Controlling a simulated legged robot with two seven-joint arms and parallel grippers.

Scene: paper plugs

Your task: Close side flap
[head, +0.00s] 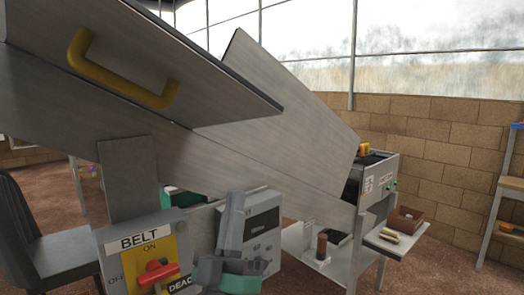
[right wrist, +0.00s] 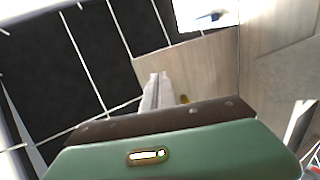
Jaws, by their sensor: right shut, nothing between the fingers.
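A grey metal flap (head: 190,62) with a yellow handle (head: 112,72) stands raised and tilted at the upper left of the head view. A second slanted grey panel (head: 275,100) rises behind it; I cannot tell which one is the side flap. My right gripper (head: 236,200) is low in the middle, in front of the machine's lower side, its fingers pointing up. It is shut and empty, apart from the yellow handle. In the right wrist view its pale fingers (right wrist: 158,78) are together in front of a grey-brown panel (right wrist: 205,70). My left gripper is not in view.
A belt switch box (head: 150,255) with a red knob stands at lower left, close to my right gripper. A grey control box (head: 262,228) is just behind the gripper. A chair (head: 45,235) is at left. A small machine (head: 372,185) and shelf stand at right.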

